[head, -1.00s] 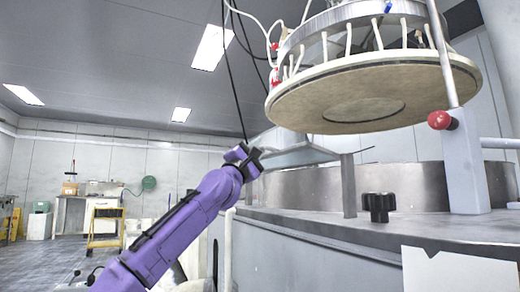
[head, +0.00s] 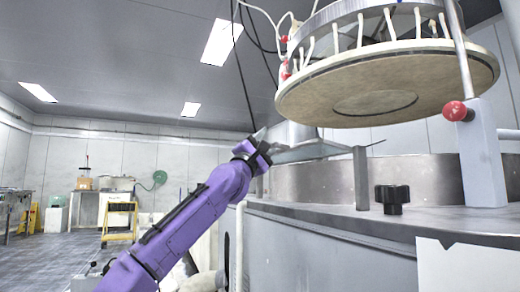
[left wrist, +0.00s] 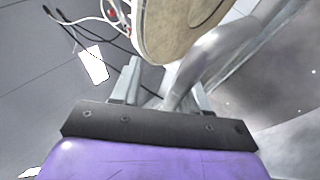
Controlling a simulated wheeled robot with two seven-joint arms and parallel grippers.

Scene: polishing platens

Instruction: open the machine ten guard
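The machine's guard looks like a pale, see-through slanted panel (head: 305,152) on the machine's rim, below the round upper platen (head: 390,88). My left gripper (head: 262,137), on the purple arm, is at the left end of this panel. In the left wrist view its two grey fingers (left wrist: 164,68) stand apart, so it is open. I cannot tell whether the fingers touch the guard. My right gripper is not in view.
A black knob (head: 392,198) and a grey post with a red ball (head: 456,111) stand on the machine's top at right. Cables hang above my left gripper. A yellow cart (head: 119,220) stands far left. The floor at left looks open.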

